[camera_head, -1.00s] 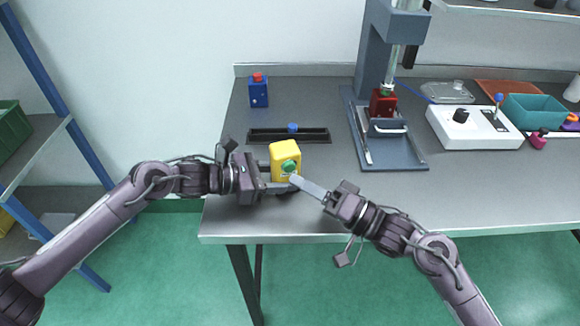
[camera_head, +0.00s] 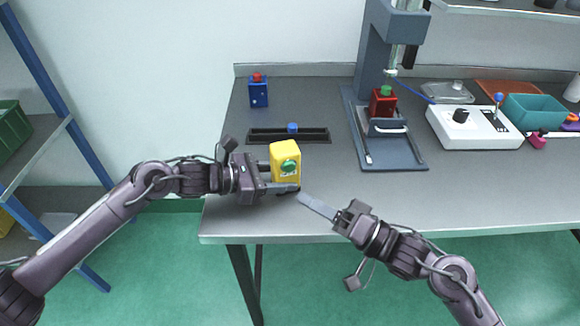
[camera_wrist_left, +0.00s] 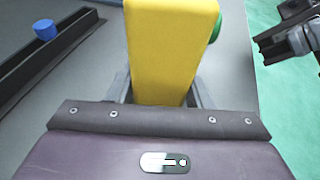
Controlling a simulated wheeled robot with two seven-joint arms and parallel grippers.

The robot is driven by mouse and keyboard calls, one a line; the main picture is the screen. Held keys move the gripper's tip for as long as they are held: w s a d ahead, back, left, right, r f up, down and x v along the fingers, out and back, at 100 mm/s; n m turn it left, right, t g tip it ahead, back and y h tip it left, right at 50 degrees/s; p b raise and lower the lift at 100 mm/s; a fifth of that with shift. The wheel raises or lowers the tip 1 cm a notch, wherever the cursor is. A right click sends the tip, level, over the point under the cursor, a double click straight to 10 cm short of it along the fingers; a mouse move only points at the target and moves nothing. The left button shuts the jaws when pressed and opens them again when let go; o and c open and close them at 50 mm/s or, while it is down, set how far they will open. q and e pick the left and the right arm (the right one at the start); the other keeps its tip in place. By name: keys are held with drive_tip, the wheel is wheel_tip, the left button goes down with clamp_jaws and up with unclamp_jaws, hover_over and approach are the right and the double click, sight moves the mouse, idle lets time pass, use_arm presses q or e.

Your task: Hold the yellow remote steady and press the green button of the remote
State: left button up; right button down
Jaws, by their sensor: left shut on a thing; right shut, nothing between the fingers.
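The yellow remote (camera_head: 283,152) stands upright near the table's front left, its green button (camera_head: 288,166) on the side facing the camera. My left gripper (camera_head: 284,180) is shut on the remote from the left. In the left wrist view the remote (camera_wrist_left: 168,45) fills the space between the fingers, and the green button (camera_wrist_left: 216,27) shows only at its right edge. My right gripper (camera_head: 302,198) is shut and empty, its fingertips apart from the remote, below and to the right of the button.
A black slotted rail (camera_head: 260,135) with a blue knob lies behind the remote. A blue box (camera_head: 258,93) with a red button stands at the back left. A press stand (camera_head: 400,158) with a red box (camera_head: 382,103) and a white control box (camera_head: 480,128) stand to the right.

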use_arm(q)
drive_tip(key=o, duration=0.8)
drive_tip(key=shift+o, duration=0.2)
